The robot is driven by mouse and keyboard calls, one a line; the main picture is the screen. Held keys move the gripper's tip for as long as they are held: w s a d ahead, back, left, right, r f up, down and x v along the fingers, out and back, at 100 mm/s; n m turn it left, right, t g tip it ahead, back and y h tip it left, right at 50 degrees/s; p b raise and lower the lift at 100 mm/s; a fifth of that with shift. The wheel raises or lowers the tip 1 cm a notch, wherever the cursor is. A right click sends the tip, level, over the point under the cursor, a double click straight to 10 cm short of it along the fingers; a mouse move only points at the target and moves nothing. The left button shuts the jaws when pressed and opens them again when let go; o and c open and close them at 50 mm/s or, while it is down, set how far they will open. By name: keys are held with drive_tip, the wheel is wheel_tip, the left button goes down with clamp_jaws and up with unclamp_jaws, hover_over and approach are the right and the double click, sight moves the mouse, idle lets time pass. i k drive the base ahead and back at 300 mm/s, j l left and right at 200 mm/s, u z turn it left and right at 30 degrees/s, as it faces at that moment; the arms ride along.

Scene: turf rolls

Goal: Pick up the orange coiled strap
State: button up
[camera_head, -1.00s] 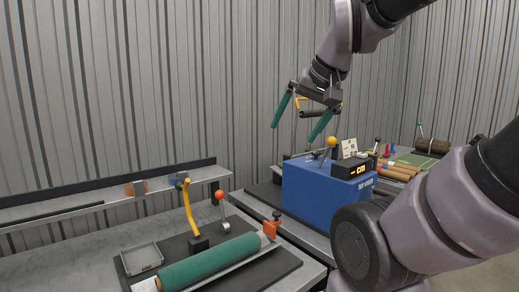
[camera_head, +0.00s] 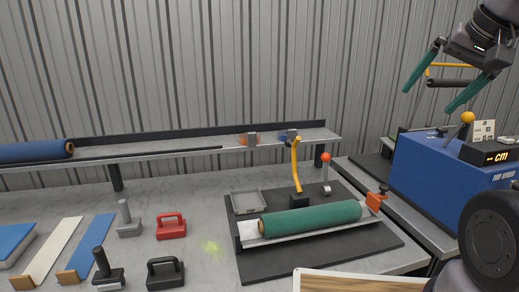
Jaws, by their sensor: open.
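The orange coiled strap (camera_head: 245,140) is small in the head view. It sits on the raised back shelf, against a small grey piece, left of a similar blue coil (camera_head: 286,136). My gripper (camera_head: 428,100) is at the upper right, with two green fingers spread wide and pointing down-left. It is high up, well to the right of the strap and apart from it. A yellow-orange bar and a dark rod (camera_head: 452,83) show between and behind the fingers; I cannot tell whether they belong to the gripper.
Below the shelf (camera_head: 150,153), a green roll (camera_head: 312,218) lies in a tray on a dark mat. A curved yellow lever (camera_head: 296,165) and red-knobbed lever (camera_head: 326,172) rise before the shelf. A blue box (camera_head: 430,175) stands below my gripper. A blue roll (camera_head: 35,151) lies on the shelf's left.

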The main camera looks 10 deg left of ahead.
sight(249, 138)
drive_tip(key=l+u, duration=0.25)
drive_tip(key=u, duration=0.15)
drive_tip(key=i+l+u, duration=0.1)
drive_tip(key=l+u, duration=0.4)
drive_tip(key=u, duration=0.25)
